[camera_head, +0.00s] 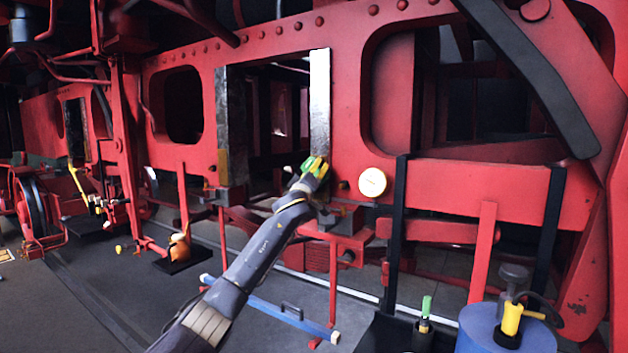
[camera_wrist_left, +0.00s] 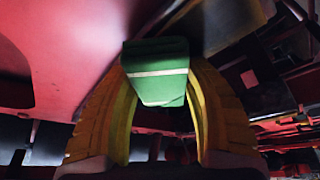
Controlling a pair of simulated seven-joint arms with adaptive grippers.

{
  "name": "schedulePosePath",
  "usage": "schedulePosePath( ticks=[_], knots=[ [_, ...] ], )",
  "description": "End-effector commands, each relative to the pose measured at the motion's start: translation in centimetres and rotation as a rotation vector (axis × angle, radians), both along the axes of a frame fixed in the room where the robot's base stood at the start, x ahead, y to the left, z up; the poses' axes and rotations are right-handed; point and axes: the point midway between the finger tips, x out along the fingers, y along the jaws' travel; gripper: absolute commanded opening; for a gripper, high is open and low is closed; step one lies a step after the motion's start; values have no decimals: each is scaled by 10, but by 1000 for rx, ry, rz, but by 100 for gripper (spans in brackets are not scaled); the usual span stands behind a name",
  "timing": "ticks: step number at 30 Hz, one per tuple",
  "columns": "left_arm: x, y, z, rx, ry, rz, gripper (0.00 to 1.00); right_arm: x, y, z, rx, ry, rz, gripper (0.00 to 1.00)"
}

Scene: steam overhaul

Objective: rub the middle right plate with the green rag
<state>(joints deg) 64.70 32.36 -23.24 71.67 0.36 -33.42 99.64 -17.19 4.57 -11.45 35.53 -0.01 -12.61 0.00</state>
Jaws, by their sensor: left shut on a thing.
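The green rag (camera_wrist_left: 158,75) is a folded green block with a pale stripe, held between the yellow fingers of my left gripper (camera_wrist_left: 155,95) in the left wrist view. In the head view my left gripper (camera_head: 315,168) is shut on it, and only a little green shows. The middle right plate (camera_head: 320,105) is a tall, narrow, bright metal strip on the right side of the frame opening. The gripper is at the plate's lower end; I cannot tell whether the rag touches it. My right gripper is not in view.
A darker matching plate (camera_head: 223,125) lines the opening's left side. A round gauge (camera_head: 372,182) sits just right of the gripper. A blue drum (camera_head: 475,330) with a yellow-handled tool and a green-handled tool (camera_head: 426,306) stand at lower right. A blue bar (camera_head: 275,312) lies low in front.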

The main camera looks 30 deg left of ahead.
Motion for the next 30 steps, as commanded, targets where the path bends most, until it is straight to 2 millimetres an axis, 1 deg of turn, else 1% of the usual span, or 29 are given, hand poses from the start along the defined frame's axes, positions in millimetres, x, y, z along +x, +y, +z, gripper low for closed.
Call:
schedulePosePath(
  ticks=[1, 3, 13, 24, 30],
  knots=[
    [0, 0, 6, -2, -4, -1, 22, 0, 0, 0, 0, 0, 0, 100],
    [-1, -1, 10, 0, -2, -1, 22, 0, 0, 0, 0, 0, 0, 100],
    [0, 0, 18, -1, 0, 0, 22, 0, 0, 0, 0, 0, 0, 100],
    [1, 0, 46, -1, -2, 0, 22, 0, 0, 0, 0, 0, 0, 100],
    [2, -1, 53, -1, -1, -1, 23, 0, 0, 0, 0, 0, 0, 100]
  ],
)
